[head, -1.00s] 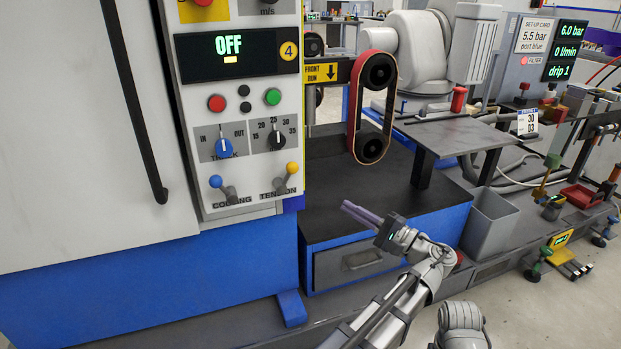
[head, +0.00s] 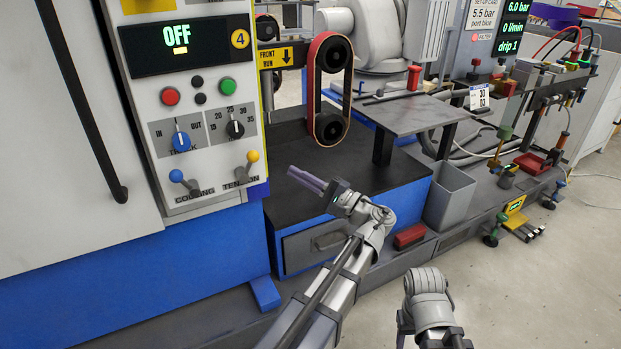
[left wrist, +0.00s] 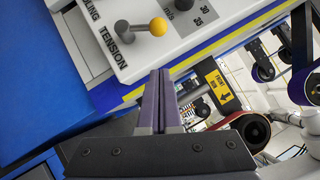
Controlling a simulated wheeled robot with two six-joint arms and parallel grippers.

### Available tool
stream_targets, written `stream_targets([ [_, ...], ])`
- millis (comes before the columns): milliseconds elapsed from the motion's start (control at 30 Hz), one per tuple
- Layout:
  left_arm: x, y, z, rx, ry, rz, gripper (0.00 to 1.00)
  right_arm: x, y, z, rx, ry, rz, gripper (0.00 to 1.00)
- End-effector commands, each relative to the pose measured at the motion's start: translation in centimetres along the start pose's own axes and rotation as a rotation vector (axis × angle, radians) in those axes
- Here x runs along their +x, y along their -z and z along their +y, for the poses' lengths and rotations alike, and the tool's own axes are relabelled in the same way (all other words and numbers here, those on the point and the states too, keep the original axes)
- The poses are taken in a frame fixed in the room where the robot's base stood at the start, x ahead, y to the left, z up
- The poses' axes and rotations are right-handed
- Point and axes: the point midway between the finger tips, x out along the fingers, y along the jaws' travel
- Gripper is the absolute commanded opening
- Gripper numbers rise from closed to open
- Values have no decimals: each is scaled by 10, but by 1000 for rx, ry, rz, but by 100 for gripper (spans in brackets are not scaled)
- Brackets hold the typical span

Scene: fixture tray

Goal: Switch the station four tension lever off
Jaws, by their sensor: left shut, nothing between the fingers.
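The station four tension lever (head: 247,166) has a yellow ball knob and sits above the TENSION label at the panel's lower right. It points upward in the head view. In the left wrist view the lever (left wrist: 158,27) shows above my fingertips, with its grey base left of the knob. My left gripper (head: 292,173) is shut and empty, right of the lever and slightly below it in the head view. Its fingers (left wrist: 159,75) are together, apart from the knob. My right gripper is out of view.
The blue-knobbed cooling lever (head: 177,176) stands left of the tension lever. Above are the track (head: 181,140) and speed (head: 235,129) dials. A sanding belt (head: 330,90) is to the right, over a dark bench top with a blue-sided drawer unit (head: 400,195).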

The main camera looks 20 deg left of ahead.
Motion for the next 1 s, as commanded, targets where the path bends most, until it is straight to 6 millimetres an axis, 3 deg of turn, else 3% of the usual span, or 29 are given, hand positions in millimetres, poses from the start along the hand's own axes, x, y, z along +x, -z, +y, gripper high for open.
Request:
stream_targets([
  [167, 37, -1, -2, 1, -1, -3, 0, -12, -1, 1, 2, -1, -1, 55],
  [333, 54, -20, -2, 0, -1, -1, 0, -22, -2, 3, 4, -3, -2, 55],
  [600, 64, -28, 0, 0, 0, 0, 0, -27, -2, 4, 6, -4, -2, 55],
  [1000, 65, -28, -1, -3, -2, 1, 0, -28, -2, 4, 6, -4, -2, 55],
])
